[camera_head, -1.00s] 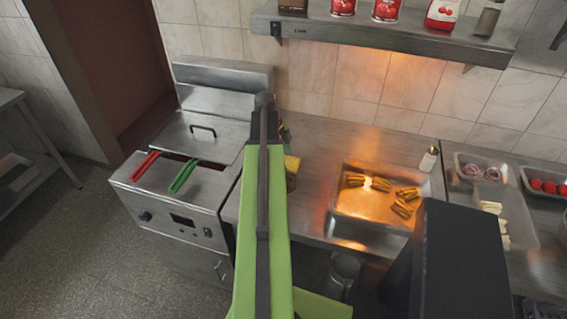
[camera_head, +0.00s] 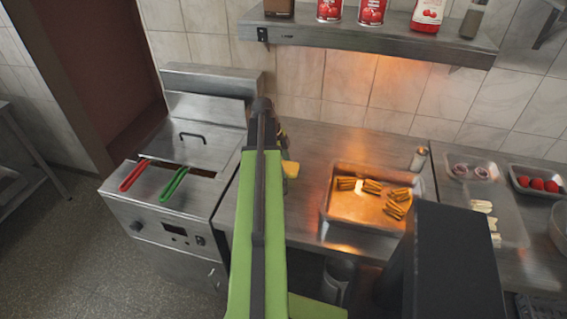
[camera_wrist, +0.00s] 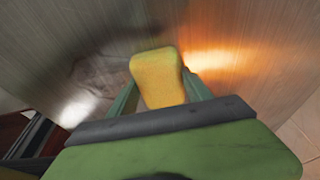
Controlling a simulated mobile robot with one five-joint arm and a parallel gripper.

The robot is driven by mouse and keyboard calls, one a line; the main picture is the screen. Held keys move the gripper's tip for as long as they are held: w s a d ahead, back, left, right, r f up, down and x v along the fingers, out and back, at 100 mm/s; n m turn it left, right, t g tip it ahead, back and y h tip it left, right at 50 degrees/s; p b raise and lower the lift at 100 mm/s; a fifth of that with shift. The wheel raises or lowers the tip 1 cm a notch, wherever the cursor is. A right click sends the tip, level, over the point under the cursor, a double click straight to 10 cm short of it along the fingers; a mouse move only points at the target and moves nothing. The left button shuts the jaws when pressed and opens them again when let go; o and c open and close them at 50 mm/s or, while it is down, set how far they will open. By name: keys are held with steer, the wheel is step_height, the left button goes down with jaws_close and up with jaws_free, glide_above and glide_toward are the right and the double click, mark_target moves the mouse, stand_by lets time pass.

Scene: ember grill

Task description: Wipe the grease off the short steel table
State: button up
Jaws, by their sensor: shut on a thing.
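My gripper (camera_wrist: 160,92) is shut on a yellow sponge (camera_wrist: 157,78). The sponge shows between the two green fingers in the wrist view. In the head view the sponge (camera_head: 291,170) peeks out right of my green arm, over the left part of the steel table (camera_head: 325,140). I cannot tell whether it touches the steel. In the wrist view the brushed steel (camera_wrist: 100,35) has a dull, brownish smudged patch (camera_wrist: 100,75) left of the sponge. I cannot tell whether this is grease or a reflection.
A fryer (camera_head: 185,150) with red and green handles stands left. A lit steel tray (camera_head: 330,218) of fries sits on the table's right part. A small shaker (camera_head: 418,160) stands behind it. Food containers (camera_head: 515,225) are at right. A shelf (camera_head: 360,40) with cans hangs above.

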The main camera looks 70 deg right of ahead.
steer(key=shift+a+f, duration=0.15)
steer(key=shift+a, duration=1.4)
steer(key=shift+s+a, duration=0.1)
steer(key=shift+a, duration=1.7)
steer(key=shift+s+a, duration=0.15)
steer(key=shift+a, duration=1.7)
steer(key=shift+d, duration=0.1)
steer(key=shift+d, duration=0.2)
steer(key=shift+w+d, duration=0.2)
steer(key=shift+d, duration=2.55)
steer(key=shift+w+d, duration=0.15)
steer(key=shift+d, duration=2.55)
steer(key=shift+a, duration=0.1)
